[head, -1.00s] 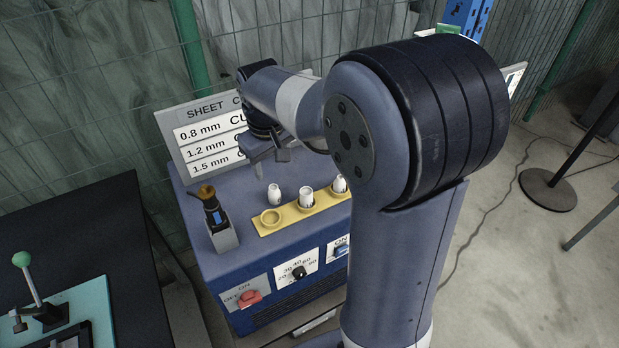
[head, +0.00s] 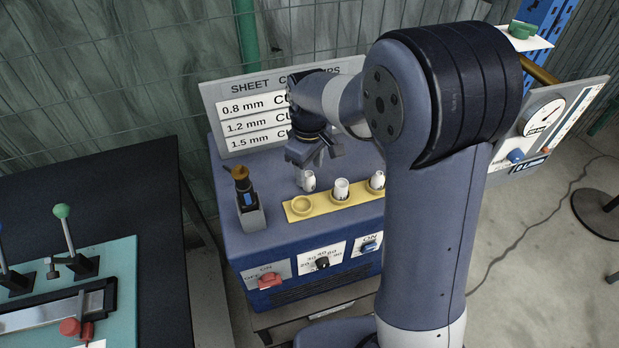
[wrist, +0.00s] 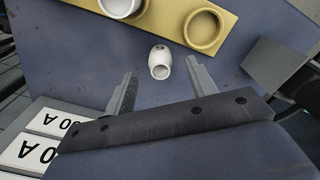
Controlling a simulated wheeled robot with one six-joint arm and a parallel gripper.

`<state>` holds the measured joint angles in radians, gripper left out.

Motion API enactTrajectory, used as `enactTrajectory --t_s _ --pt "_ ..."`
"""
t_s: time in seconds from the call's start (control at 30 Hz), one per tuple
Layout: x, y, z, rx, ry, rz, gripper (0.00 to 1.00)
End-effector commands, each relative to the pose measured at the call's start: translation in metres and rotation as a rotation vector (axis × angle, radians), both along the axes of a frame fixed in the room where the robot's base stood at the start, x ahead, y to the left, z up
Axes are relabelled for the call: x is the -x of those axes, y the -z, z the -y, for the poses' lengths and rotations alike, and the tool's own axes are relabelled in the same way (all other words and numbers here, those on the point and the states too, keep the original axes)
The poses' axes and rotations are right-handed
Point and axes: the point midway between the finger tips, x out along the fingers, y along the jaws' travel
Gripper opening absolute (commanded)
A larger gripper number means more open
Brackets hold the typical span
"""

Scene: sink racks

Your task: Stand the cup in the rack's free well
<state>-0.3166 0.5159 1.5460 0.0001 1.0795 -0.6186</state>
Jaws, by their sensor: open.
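The small white cup (head: 308,181) stands on the blue cabinet top, just behind the yellow rack (head: 322,208). The rack's left well (head: 301,205) is empty. The other two wells hold white cups (head: 341,189) (head: 377,181). My gripper (head: 316,162) is open and empty, just behind and above the loose cup. In the wrist view, the loose cup (wrist: 160,62) shows ahead of the gap between my open fingers (wrist: 161,72). The empty well (wrist: 204,28) lies beyond it to the right, and a filled well is cut off at the top edge.
A holder (head: 251,217) with a dark, brown-topped tool stands left of the rack. A sheet-current sign (head: 250,112) rises behind my gripper. Switches and a knob (head: 322,263) are on the cabinet front. The strip of cabinet top around the loose cup is clear.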

Motion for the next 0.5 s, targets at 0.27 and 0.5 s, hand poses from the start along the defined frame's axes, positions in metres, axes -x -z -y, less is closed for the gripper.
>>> enactTrajectory --t_s 0.27,0.5 --pt "0.0 0.032 -0.001 0.001 0.0 -0.002 0.54" --pt "0.0 0.033 -0.001 0.0 0.001 0.0 0.52"
